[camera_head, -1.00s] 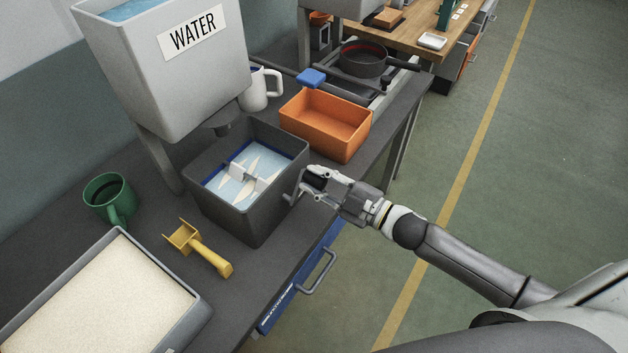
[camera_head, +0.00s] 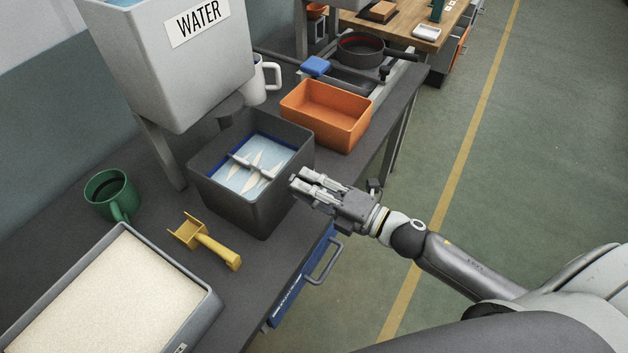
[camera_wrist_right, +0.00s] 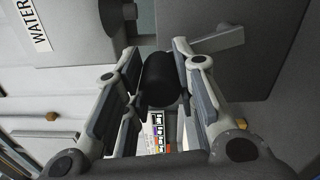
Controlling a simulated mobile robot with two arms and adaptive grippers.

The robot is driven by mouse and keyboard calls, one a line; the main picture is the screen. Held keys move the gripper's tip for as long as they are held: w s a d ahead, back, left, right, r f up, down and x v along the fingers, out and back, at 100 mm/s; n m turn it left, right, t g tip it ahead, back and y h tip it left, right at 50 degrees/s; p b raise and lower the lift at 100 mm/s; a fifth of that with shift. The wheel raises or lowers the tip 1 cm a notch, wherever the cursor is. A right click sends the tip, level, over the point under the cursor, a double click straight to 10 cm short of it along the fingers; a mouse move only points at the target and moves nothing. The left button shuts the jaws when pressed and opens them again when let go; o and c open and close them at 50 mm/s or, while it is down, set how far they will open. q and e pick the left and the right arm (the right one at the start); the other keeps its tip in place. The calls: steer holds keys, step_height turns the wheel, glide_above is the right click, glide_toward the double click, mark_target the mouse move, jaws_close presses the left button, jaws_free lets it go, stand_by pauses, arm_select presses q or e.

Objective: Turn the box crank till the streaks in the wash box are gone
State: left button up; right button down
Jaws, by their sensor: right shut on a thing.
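The dark grey wash box (camera_head: 238,209) stands open on the bench below the water tank. It holds pale blue water with several cream streaks (camera_head: 256,160) and a light grey paddle (camera_head: 252,166). My right gripper (camera_head: 305,184) is at the box's right side. In the right wrist view my right gripper (camera_wrist_right: 158,62) is shut on the black crank grip (camera_wrist_right: 161,78), which lies between its fingers. A grey crank arm (camera_wrist_right: 222,40) shows beside it. In the head view the gripper hides the crank. My left gripper is not in view.
The water tank (camera_head: 190,75) rises behind the box. An orange bin (camera_head: 325,116) stands close behind right. A yellow scoop (camera_head: 205,241), a green mug (camera_head: 108,192) and a tray of pale grains (camera_head: 213,309) lie left and in front. The aisle floor at right is clear.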

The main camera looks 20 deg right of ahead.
steer(key=shift+s+a+f+n+b, duration=0.5)
steer(key=shift+n+b, duration=0.2)
steer(key=shift+n, duration=0.55)
steer(key=shift+s+a+f+n+b, duration=0.35)
steer(key=shift+a+f+n+b, duration=0.3)
steer(key=shift+n, duration=0.55)
steer(key=shift+s+a+f+n+b, duration=0.45)
steer(key=shift+n+b, duration=0.3)
steer(key=shift+n, duration=0.5)
steer(key=c, duration=1.1)
jaws_free()
steer(key=shift+d, duration=0.1)
steer(key=v, duration=1.2)
steer(key=shift+r, duration=0.15)
